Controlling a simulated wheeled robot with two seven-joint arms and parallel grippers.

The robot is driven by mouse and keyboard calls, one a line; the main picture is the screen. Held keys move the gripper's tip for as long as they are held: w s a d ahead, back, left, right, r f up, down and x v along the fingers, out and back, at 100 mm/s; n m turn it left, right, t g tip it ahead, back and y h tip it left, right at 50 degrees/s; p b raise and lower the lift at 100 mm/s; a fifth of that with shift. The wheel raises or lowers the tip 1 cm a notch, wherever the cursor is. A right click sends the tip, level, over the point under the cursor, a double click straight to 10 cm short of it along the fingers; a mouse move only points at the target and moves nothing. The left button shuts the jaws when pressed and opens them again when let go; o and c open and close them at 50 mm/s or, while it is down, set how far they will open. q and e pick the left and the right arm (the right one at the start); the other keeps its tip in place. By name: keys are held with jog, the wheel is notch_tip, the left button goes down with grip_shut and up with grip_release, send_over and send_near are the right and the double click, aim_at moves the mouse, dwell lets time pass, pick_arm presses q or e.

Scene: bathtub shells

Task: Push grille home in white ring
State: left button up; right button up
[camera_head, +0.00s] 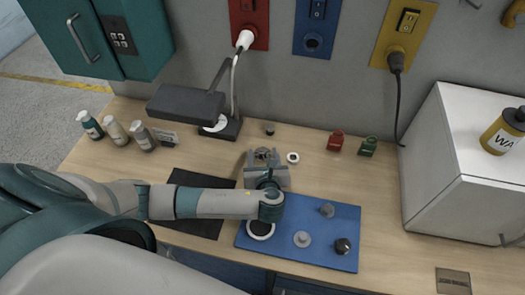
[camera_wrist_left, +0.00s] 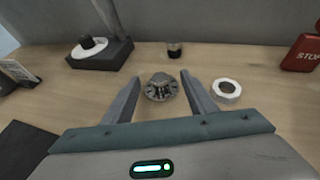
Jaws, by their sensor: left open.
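A round grey metal piece with slots, which looks like the grille (camera_wrist_left: 160,87), sits on the wooden table; in the head view it shows small (camera_head: 263,153). My left gripper (camera_head: 263,160) is open, its fingers pointing to the back of the table. In the left wrist view the grille appears between the two fingertips (camera_wrist_left: 157,78), and no contact is visible. A small white ring (camera_wrist_left: 226,90) lies flat just right of the fingers, also in the head view (camera_head: 292,157).
The blue mat (camera_head: 285,257) carries grey round parts (camera_head: 302,239) and a black knob (camera_head: 343,246). A lamp (camera_head: 186,103) and a small dark cylinder (camera_head: 269,128) stand behind. Red (camera_head: 336,141) and green (camera_head: 368,146) items stand right; a white cabinet (camera_head: 425,165) is beyond.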

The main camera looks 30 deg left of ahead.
pick_arm(q)
jog(key=shift+p+x, duration=0.35)
jog(key=shift+x, duration=1.1)
jog(key=shift+s, duration=0.15)
grip_shut()
